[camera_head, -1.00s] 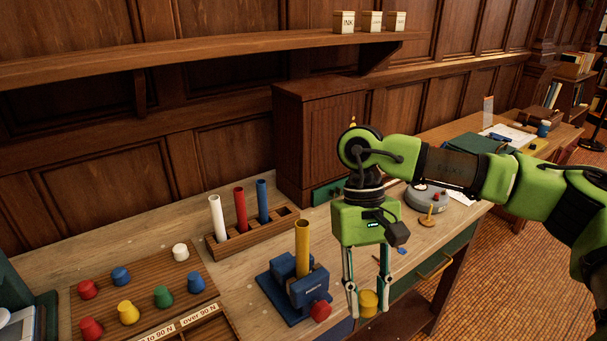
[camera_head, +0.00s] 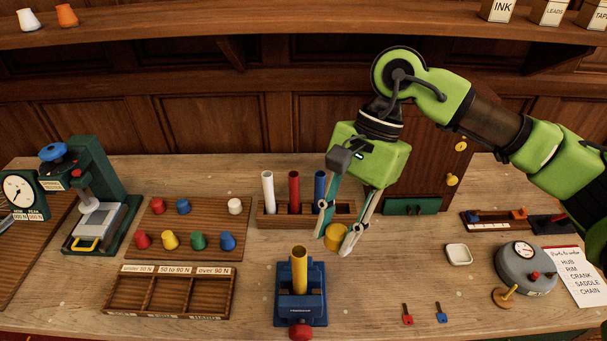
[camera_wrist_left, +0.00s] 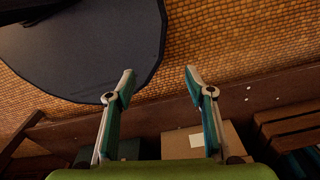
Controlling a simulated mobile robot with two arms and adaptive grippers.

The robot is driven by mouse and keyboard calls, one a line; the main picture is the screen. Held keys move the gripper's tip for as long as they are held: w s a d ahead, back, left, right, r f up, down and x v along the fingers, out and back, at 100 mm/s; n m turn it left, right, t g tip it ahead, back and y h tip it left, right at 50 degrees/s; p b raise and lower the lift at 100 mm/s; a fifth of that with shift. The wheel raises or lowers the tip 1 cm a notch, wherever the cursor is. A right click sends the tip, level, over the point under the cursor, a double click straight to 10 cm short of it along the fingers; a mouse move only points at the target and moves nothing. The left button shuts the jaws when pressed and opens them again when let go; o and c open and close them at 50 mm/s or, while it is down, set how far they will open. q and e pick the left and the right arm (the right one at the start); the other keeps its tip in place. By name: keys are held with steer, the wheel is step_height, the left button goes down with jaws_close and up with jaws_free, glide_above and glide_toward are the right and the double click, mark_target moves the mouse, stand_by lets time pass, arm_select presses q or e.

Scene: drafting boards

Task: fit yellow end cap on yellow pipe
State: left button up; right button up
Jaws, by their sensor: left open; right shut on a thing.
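The yellow pipe (camera_head: 300,272) stands upright in a blue vise (camera_head: 301,306) with a red knob, near the table's front. Its upper end is open and bare. My right gripper (camera_head: 335,242) is shut on a yellow end cap (camera_head: 335,234), which is partly hidden by the fingers. The cap is apart from the pipe, to the right of and higher in the picture than its top. Another yellow cap (camera_head: 170,241) sits on the wooden cap board. My left gripper (camera_wrist_left: 160,74) is open and empty in the left wrist view, with floor beyond it.
A wooden rack (camera_head: 345,218) behind the vise holds white, red and blue pipes, close to my right gripper. Left are the cap board (camera_head: 205,209), a labelled sorting tray (camera_head: 122,288) and a green press (camera_head: 107,190). A round grey gauge device (camera_head: 522,275) stands right.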

mark_target(296, 252)
steer(key=a+r+m, duration=0.1)
steer(key=a, duration=0.1)
steer(key=a+r+m+t+p, duration=0.1)
steer(key=a+r, duration=0.1)
steer(key=s+a+r+m+y+p, duration=0.1)
steer(key=a+r+m, duration=0.1)
steer(key=shift+r, duration=0.15)
step_height(296, 252, down, 4)
steer(key=shift+a+r+b, duration=0.1)
steer(key=shift+r+b, duration=0.05)
steer(key=shift+b, duration=0.4)
steer(key=shift+w+f, duration=0.1)
steer(key=shift+f, duration=0.7)
arm_select(q)
steer(key=shift+w+a+r, duration=0.25)
steer(key=shift+r, duration=0.25)
steer(key=shift+w+a+r, duration=0.2)
steer(key=shift+a+r, duration=0.05)
steer(key=shift+r, duration=0.2)
steer(key=shift+a, duration=0.1)
steer(key=shift+f+b, duration=2.25)
steer(key=shift+b, duration=0.15)
arm_select(e)
steer(key=shift+f, duration=1.9)
